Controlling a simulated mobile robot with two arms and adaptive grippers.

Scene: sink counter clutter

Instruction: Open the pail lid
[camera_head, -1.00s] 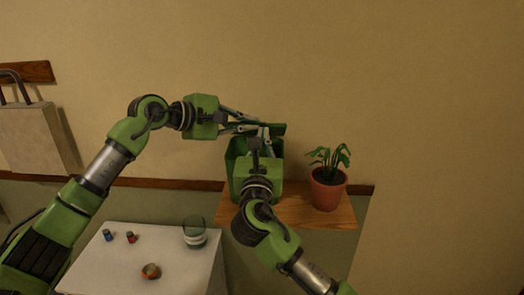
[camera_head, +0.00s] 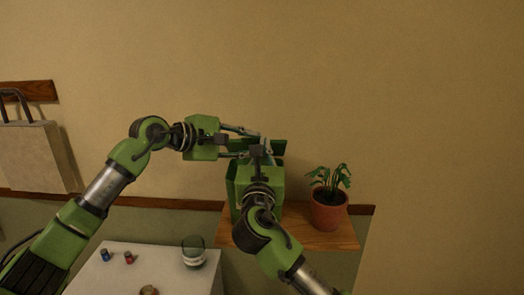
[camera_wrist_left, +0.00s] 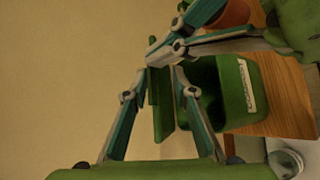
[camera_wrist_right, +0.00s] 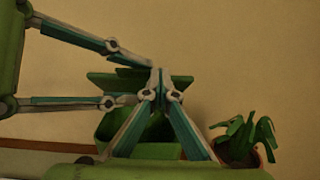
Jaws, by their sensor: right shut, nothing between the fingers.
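The green pail (camera_head: 232,187) stands on a wooden shelf (camera_head: 320,232) against the wall, mostly hidden behind my right gripper in the head view. Its lid (camera_head: 277,146) stands raised at the back; the left wrist view shows the lid (camera_wrist_left: 160,103) nearly upright beside the open mouth of the pail (camera_wrist_left: 267,92). My right gripper (camera_head: 264,142) is shut and empty, its tips up near the lid's top edge in the right wrist view (camera_wrist_right: 158,72). My left gripper (camera_head: 258,143) comes in from the left, fingers apart near the lid; contact is unclear.
A potted plant (camera_head: 328,212) stands on the shelf just right of the pail. A white table (camera_head: 160,268) lower left holds a glass jar (camera_head: 193,252) and small items. A bag (camera_head: 32,158) hangs at the far left. The wall above is clear.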

